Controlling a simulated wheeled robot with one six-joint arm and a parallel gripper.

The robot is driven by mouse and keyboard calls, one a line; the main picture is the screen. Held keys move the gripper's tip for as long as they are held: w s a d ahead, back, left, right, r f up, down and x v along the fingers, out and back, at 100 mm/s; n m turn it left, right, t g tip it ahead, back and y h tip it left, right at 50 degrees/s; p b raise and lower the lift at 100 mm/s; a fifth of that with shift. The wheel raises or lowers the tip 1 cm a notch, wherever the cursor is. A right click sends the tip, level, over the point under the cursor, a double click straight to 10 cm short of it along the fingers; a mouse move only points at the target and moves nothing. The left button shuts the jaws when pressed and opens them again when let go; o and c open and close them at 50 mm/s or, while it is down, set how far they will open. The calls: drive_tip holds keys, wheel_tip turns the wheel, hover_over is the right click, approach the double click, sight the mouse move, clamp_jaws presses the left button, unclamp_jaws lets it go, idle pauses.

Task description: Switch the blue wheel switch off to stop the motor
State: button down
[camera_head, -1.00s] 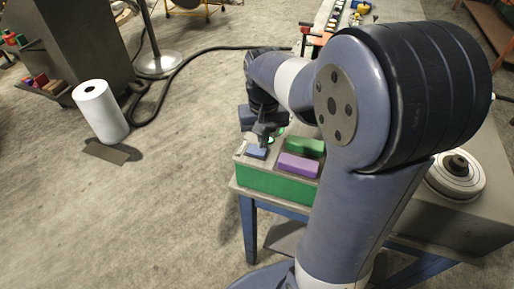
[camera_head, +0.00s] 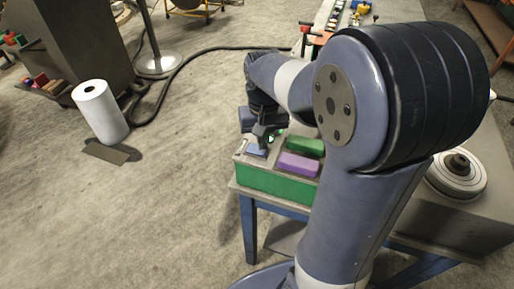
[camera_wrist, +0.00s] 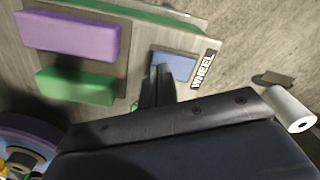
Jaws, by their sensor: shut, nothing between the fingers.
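The blue wheel switch (camera_head: 257,153) is a small rocker at the left end of the switch box (camera_head: 272,183), which has a grey top and a green front. In the wrist view the blue switch (camera_wrist: 178,66) lies beside a white label (camera_wrist: 203,68) reading WHEEL. My gripper (camera_head: 263,145) is shut and empty, pointing down at the blue switch. In the wrist view its fingertips (camera_wrist: 160,68) overlap the switch's edge; I cannot tell whether they touch it. The fingers hide part of the switch. A small green glow (camera_wrist: 134,106) shows just beside the fingers.
A purple switch (camera_head: 298,164) and a green switch (camera_head: 306,146) sit right of the blue one on the same box. A round wheel (camera_head: 456,176) stands on the bench at right.

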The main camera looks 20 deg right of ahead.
drive_tip(key=shift+f+b, duration=0.3)
drive_tip(key=shift+f, duration=0.2)
drive_tip(key=shift+r, duration=0.1)
wheel_tip(320, 180, up, 7)
drive_tip(key=p, duration=0.6)
idle(0.3)
wheel_tip(320, 180, down, 7)
drive_tip(key=b, duration=0.6)
idle(0.3)
